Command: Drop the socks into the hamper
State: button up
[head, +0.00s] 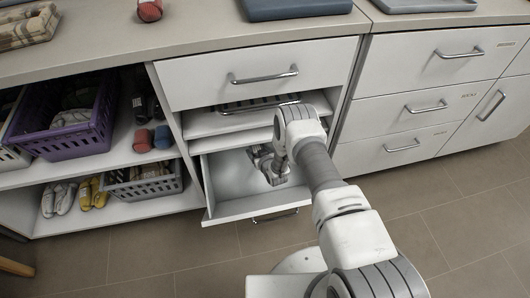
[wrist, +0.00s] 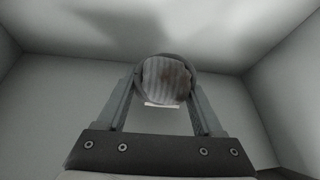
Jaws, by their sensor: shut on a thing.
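My gripper (head: 274,172) is inside the open, pale lower drawer (head: 228,172). In the wrist view, its two fingers (wrist: 165,90) are shut on a rounded bundle of grey ribbed socks (wrist: 165,80) with a brownish patch. The drawer walls surround it. In the head view, my arm and gripper largely hide the held socks. Rolled red socks (head: 143,140) and rolled blue-grey socks (head: 163,137) lie on the left shelf. Another red roll (head: 149,10) is on the counter. I cannot tell which container is the hamper.
A purple basket (head: 62,143) and a grey basket (head: 146,190) with contents stand on the left shelves. Yellow shoe-like items (head: 92,194) and pale ones (head: 58,198) are beside the grey basket. A closed drawer (head: 262,75) is above the open one. The tiled floor (head: 150,260) in front is clear.

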jog(key=d, duration=0.1)
jog(key=d+f+b, duration=0.1)
jog(key=d, duration=0.1)
jog(key=shift+w+d+f+b, duration=0.2)
jog(key=shift+w+d+b, duration=0.05)
jog(key=shift+w+b, duration=0.1)
jog(key=shift+f, duration=0.65)
jog(key=o, duration=1.4)
jog(key=shift+r, duration=0.1)
